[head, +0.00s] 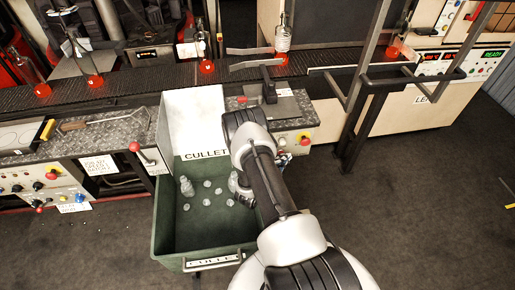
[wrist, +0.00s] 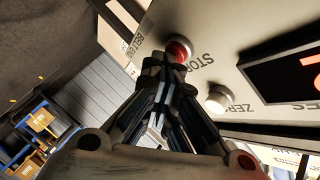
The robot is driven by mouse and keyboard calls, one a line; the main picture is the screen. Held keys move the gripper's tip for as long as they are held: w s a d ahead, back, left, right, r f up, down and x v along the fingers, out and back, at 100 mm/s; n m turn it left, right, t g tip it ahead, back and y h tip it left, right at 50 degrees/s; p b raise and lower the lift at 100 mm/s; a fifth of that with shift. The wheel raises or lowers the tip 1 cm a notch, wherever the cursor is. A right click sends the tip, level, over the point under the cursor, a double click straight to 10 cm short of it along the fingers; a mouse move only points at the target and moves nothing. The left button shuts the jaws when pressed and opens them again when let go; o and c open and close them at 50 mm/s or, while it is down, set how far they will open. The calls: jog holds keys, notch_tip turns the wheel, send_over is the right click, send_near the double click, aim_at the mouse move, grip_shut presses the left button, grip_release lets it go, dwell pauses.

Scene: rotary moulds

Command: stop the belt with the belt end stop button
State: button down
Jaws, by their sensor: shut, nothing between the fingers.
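The red belt end stop button (wrist: 179,49) sits in a pale ring on a light panel (wrist: 205,60), with "BELT END" and "STOP" lettered beside it. My gripper (wrist: 165,66) is shut and empty, its fingertips right at the button's lower edge in the wrist view. The tips overlap part of the button, and I cannot tell whether they touch it. In the head view my gripper (head: 283,158) shows only in part beyond my arm, close to the front of the cabinet below the belt. I cannot make out this button in the head view.
A white button (wrist: 219,98) marked "ZERO" and a dark display (wrist: 290,72) are close by on the panel. In the head view, the green cullet bin (head: 175,235) stands below my arm. The belt (head: 150,88) carries glowing bottles. Open floor (head: 430,200) lies right.

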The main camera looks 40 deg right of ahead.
jog(key=shift+w+d+r, duration=0.15)
jog(key=shift+w, duration=0.25)
jog(key=shift+s, duration=0.15)
dwell(0.4)
jog(key=s+a+p, duration=0.1)
jog(key=s+a, duration=0.2)
jog(key=s, duration=0.2)
jog(key=shift+s+p, duration=0.25)
jog(key=shift+p, duration=0.05)
dwell(0.4)
